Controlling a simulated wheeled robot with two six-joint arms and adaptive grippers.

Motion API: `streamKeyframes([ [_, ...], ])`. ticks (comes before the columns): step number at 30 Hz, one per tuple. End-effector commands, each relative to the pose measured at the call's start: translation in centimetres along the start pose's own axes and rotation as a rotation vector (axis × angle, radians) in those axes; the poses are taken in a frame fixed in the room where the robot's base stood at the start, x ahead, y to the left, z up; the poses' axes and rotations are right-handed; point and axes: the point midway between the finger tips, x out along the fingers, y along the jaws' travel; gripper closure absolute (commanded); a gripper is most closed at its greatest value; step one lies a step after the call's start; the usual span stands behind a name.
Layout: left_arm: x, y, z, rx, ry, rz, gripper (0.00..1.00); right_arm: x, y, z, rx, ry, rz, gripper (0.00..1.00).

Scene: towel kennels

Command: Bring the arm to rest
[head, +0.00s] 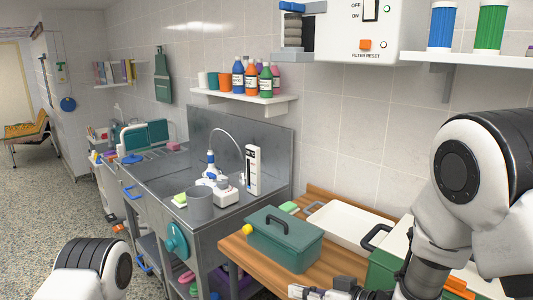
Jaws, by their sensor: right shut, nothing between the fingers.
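My right arm fills the right side of the head view, and its gripper (298,291) shows at the bottom edge, pointing left. It is shut and empty, just in front of a green box with a dark handle (292,250) and apart from it as far as I can tell. The bottom edge cuts off part of it. Of my left arm, only a white and black joint shows at the bottom left; its gripper is out of view.
A wooden counter (243,254) holds the green box, a white tray (345,228) and a green case (385,262) close to my right arm. A steel sink unit (240,150) stands left of it. Shelves with bottles (268,97) hang above. The speckled floor (45,200) at left is clear.

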Motion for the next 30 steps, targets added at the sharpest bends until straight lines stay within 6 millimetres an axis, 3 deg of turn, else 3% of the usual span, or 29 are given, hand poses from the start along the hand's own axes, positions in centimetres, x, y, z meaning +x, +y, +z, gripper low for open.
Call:
streamKeyframes([
  [8, 0.1, 0.0, 0.0, 0.0, 0.0, 0.0, 0.26, -0.1, 4.0, 11.0, 0.246, -0.118, 0.116, 1.0],
  [11, 0.1, 0.0, 0.0, 0.0, -0.001, 0.0, 0.26, -1.2, 5.9, 16.7, 0.344, -0.191, 0.217, 1.0],
  [14, 0.1, 0.0, 0.0, 0.0, -0.001, 0.0, 0.26, -3.8, 7.6, 24.1, 0.442, -0.309, 0.364, 1.0],
  [15, 0.1, 0.0, 0.0, 0.0, -0.001, 0.0, 0.26, -5.3, 8.1, 27.4, 0.476, -0.373, 0.435, 1.0],
  [18, 0.1, 0.0, 0.0, 0.0, 0.0, 0.0, 0.26, -10.2, 8.5, 34.8, 0.534, -0.555, 0.607, 1.0],
  [21, 0.0, 0.0, 0.0, 0.0, 0.0, 0.0, 0.26, -15.3, 8.0, 39.3, 0.547, -0.741, 0.749, 1.0],
  [24, 0.0, 0.0, 0.0, 0.0, 0.0, 0.0, 0.26, -19.1, 7.5, 40.8, 0.504, -0.904, 0.829, 1.0],
  [30, 0.1, 0.0, 0.0, 0.0, -0.001, 0.0, 0.26, -19.4, 7.4, 41.0, 0.448, -0.957, 0.799, 1.0],
])
